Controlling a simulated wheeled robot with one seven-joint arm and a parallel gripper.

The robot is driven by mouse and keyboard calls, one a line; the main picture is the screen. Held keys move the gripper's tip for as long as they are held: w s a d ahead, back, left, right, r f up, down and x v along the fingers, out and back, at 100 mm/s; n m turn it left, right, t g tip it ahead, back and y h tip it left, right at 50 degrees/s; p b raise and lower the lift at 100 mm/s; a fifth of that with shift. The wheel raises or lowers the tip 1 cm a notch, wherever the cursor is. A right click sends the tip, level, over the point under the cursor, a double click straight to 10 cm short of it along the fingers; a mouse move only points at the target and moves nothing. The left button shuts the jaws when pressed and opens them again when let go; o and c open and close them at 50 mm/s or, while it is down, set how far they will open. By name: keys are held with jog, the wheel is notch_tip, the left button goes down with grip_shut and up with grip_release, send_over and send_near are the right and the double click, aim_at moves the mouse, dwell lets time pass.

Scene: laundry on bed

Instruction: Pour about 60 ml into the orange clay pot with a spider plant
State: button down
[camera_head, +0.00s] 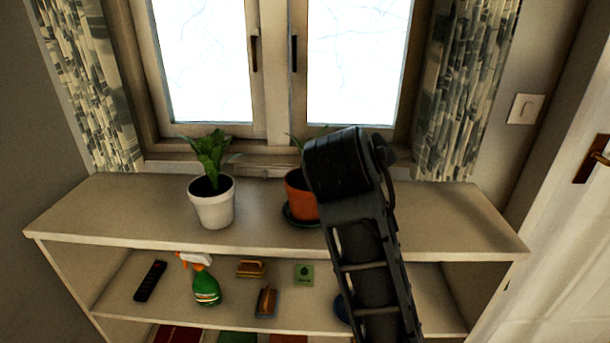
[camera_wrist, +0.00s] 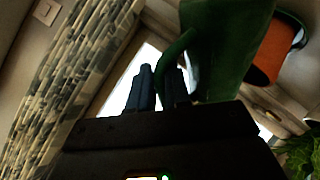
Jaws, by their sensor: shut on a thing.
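The orange clay pot (camera_head: 299,198) stands on a dark green saucer on the shelf top, partly hidden behind my arm. Only a few green leaf tips of its plant show in the head view. In the wrist view the orange pot (camera_wrist: 266,62) is at the upper right, beyond a green watering can (camera_wrist: 228,45). My gripper (camera_wrist: 160,78) is shut on the can, with its dark fingers at the can's curved handle. The head view hides the can and the fingers behind my arm. The can's spout and any water are not visible.
A white pot (camera_head: 213,208) with a leafy plant stands left of the orange pot. The window (camera_head: 275,70) is close behind, with curtains on both sides. The lower shelf holds a green spray bottle (camera_head: 205,287), a remote (camera_head: 150,281) and other items. The shelf top's left end is clear.

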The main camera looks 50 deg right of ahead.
jog(key=shift+w+r+p, duration=0.3)
jog(key=shift+r+p, duration=0.3)
jog(key=shift+p, duration=0.1)
jog(key=shift+w+r+n+g+p, duration=0.2)
jog(key=shift+n+g+p, duration=0.1)
jog(key=shift+n+p, duration=0.1)
jog(key=shift+w+d+r+n+g+y+p, duration=0.15)
jog(key=shift+w+r+n+g+y+p, duration=0.25)
jog(key=shift+p, duration=0.4)
dwell(1.5)
jog(key=s+f+b, duration=0.1)
jog(key=b, duration=0.2)
jog(key=s+f+m+t+b, duration=0.1)
jog(key=f+b, duration=0.1)
jog(key=b, duration=0.1)
jog(key=s+f+m+t+h+b, duration=0.1)
jog(key=f+b, duration=0.1)
jog(key=b, duration=0.1)
jog(key=shift+a+f, duration=0.2)
jog(key=shift+f, duration=0.05)
jog(key=shift+s+f+m+t+b, duration=0.15)
jog(key=shift+m+t+b, duration=0.25)
jog(key=shift+b, duration=0.05)
jog(key=shift+r, duration=0.25)
jog(key=shift+s+a+f+m+h+b, duration=0.1)
jog(key=shift+s+f+m+h+b, duration=0.25)
jog(key=shift+f+b, duration=0.35)
